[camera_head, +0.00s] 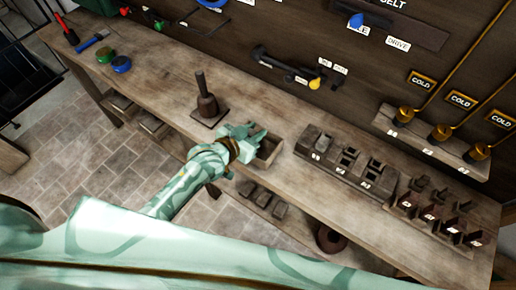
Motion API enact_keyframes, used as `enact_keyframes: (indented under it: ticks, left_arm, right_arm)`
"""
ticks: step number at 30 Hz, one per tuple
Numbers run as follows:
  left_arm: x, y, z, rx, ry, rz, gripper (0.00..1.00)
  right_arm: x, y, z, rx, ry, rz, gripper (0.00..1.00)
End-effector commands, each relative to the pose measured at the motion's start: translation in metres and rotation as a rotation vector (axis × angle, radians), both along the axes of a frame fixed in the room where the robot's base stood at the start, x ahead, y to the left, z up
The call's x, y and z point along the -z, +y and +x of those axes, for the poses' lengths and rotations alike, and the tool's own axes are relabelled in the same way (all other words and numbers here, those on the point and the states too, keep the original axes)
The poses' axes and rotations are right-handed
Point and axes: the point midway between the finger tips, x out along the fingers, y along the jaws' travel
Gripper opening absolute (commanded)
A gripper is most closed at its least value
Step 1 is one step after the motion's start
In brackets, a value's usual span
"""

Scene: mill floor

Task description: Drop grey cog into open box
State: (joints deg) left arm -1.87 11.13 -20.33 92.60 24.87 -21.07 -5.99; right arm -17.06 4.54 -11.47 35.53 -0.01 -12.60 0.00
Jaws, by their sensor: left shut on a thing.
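My left gripper (250,135), pale green, is over the workbench near its front edge. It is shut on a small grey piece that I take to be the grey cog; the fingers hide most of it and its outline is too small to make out. An open wooden box (268,153) sits right beside the gripper, to its right and slightly nearer, partly covered by it. I cannot tell whether the fingers are over the box's opening or just behind its rim. My right gripper is not in view.
The long wooden workbench (165,75) carries a dark post on a square base (207,108) left of the gripper. A slotted block (345,160) and several dark pieces stand to the right. Red and blue tools and two round tins lie far left. A shelf hangs below the bench.

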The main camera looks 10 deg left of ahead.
Motion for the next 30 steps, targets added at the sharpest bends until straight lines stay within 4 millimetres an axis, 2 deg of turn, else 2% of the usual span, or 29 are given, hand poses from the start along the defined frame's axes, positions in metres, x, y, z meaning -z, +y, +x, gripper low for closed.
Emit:
enact_keyframes:
  ticks: [1, 9, 10, 12, 23, 26, 30]
  left_arm:
    - [0.006, 0.0, 0.0, 0.0, 0.0, -0.001, 0.05]
    - [0.003, 0.0, 0.0, 0.0, -0.001, 0.0, 0.05]
    - [0.003, 0.0, 0.0, 0.0, -0.001, 0.0, 0.32]
    - [0.003, 0.0, 0.0, 0.0, -0.001, 0.0, 0.52]
    - [0.002, 0.002, -0.004, 0.0, 0.0, 0.0, 0.52]
    - [-0.004, 0.007, -0.016, 0.0, 0.0, 0.0, 0.52]
    - [-0.018, 0.02, -0.045, 0.002, 0.0, 0.002, 0.52]
  right_arm:
    - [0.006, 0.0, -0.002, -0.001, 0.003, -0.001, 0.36]
    - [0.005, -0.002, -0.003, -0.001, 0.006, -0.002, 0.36]
    - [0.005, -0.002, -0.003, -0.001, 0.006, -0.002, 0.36]
    - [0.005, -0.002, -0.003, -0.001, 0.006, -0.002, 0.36]
    - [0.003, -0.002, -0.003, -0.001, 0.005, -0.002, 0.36]
    - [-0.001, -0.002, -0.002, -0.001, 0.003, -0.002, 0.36]
    - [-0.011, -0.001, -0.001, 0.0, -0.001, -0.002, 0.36]
